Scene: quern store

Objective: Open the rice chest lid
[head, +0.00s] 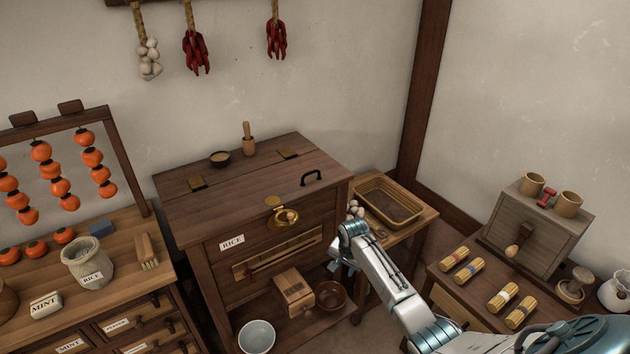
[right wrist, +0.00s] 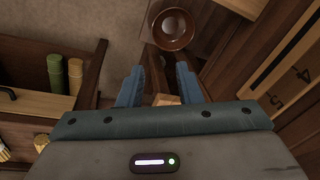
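The rice chest (head: 196,232) stands in the middle of the head view with a RICE label on its front. Its dark wooden lid (head: 243,190) lies flat and closed. A black handle (head: 312,177) is on the lid's right part, and brass hinges sit along its back. A brass clasp (head: 283,214) hangs at the front edge. My right gripper (head: 342,264) is at the chest's right front, below lid level and apart from the handle. In the right wrist view the fingers (right wrist: 158,88) are spread with nothing held between them. My left gripper is out of view.
A small bowl (head: 220,159) and a wooden pestle (head: 248,140) stand behind the hinges. A side table with a basket (head: 390,203) is right of the chest. Below are a wooden box (head: 293,290) and a brown bowl (head: 331,294), also in the right wrist view (right wrist: 174,29).

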